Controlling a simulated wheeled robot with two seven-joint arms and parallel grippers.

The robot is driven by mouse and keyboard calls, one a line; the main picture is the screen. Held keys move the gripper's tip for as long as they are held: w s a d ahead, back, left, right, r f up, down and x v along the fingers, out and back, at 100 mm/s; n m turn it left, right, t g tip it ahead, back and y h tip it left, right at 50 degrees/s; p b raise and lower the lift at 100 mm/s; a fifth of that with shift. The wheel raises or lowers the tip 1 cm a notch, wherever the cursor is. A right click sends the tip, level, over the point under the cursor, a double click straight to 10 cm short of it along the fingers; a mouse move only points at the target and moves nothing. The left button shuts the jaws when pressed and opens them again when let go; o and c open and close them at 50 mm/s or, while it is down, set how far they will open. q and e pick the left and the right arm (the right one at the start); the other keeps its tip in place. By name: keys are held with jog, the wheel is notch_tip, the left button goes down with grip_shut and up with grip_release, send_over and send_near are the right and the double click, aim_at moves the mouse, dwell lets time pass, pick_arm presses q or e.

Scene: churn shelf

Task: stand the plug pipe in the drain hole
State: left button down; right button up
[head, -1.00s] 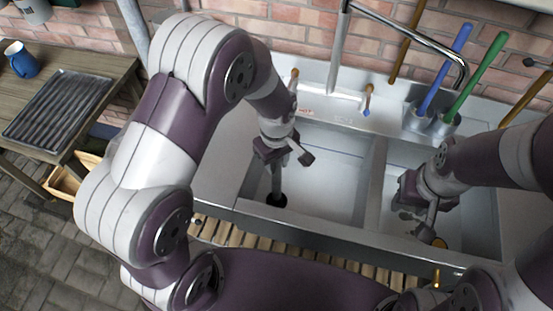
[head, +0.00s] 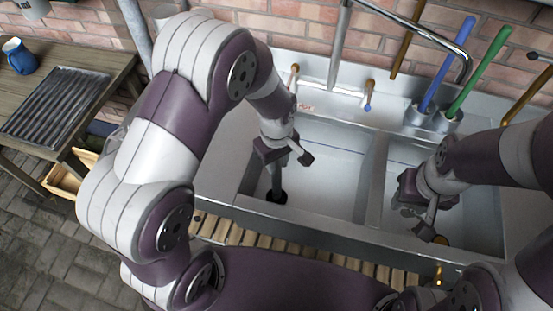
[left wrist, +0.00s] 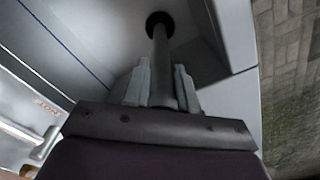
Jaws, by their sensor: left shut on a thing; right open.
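The plug pipe (left wrist: 161,68) is a dark grey tube between the two fingers of my left gripper (left wrist: 160,82), which is shut on it. In the left wrist view its far end meets the black drain hole (left wrist: 160,22) in the basin floor. In the head view the pipe (head: 276,178) stands about upright below my left gripper (head: 277,165), with its lower end at the dark drain hole (head: 276,197). I cannot tell how deep it sits. My right gripper (head: 425,222) is open over the right basin, partly hidden by its own wrist.
The left basin (head: 335,185) has free floor to the right of the pipe. A divider (head: 373,180) separates it from the right basin. Taps stand at the back wall, with blue (head: 446,65) and green (head: 478,72) handled tools at the back right. A side table (head: 110,72) is at the left.

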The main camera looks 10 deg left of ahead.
pick_arm(q)
jog(key=shift+f+b, duration=0.65)
jog(key=shift+f, duration=0.45)
jog(key=c, duration=0.8)
grip_release()
